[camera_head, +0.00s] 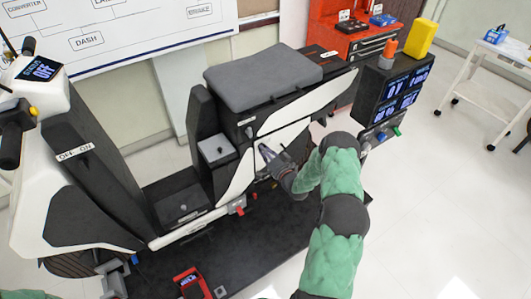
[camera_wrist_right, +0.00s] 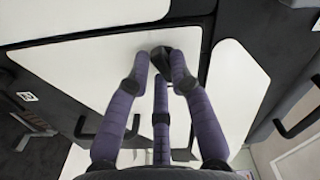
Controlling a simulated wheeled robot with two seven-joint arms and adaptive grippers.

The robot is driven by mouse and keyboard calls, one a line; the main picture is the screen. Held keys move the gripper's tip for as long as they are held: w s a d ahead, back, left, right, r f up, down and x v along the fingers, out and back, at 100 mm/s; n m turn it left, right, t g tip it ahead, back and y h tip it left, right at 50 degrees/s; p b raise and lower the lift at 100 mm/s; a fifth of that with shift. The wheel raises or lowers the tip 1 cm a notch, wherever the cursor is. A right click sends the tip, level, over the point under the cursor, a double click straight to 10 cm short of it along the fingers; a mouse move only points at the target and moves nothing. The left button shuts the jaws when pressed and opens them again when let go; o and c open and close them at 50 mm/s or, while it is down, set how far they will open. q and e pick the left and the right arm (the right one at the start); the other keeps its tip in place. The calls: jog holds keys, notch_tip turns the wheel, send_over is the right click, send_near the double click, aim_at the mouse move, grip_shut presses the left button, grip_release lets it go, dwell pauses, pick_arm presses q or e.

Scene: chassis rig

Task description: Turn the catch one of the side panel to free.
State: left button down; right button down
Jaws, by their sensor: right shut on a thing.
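The white side panel (camera_head: 287,136) is on the near flank of the scooter-like chassis, below the grey seat. It also fills much of the right wrist view (camera_wrist_right: 85,75). My right gripper (camera_head: 264,152) reaches the panel from the right. In the right wrist view, its purple fingers (camera_wrist_right: 161,62) are closed around a small dark catch (camera_wrist_right: 159,53) near the panel's top edge. The fingers partly cover the catch, and I cannot read its turn angle. In the head view the catch is hidden by the gripper. My left gripper is not in view.
The grey seat (camera_head: 262,76) is above the panel. A display box (camera_head: 398,95) with knobs stands to the right. Dark handles (camera_wrist_right: 300,118) flank the panel in the wrist view. A red device (camera_head: 190,282) lies on the dark platform (camera_head: 250,255). Open floor is at right.

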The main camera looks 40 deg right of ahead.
jog(key=m, duration=0.5)
jog(key=shift+a, duration=0.1)
dwell(0.5)
jog(key=c, duration=1.1)
grip_release()
jog(key=shift+s, duration=0.1)
jog(key=s+a, duration=0.1)
jog(key=s, duration=1)
jog(key=shift+s+a, duration=0.2)
jog(key=shift+s, duration=0.2)
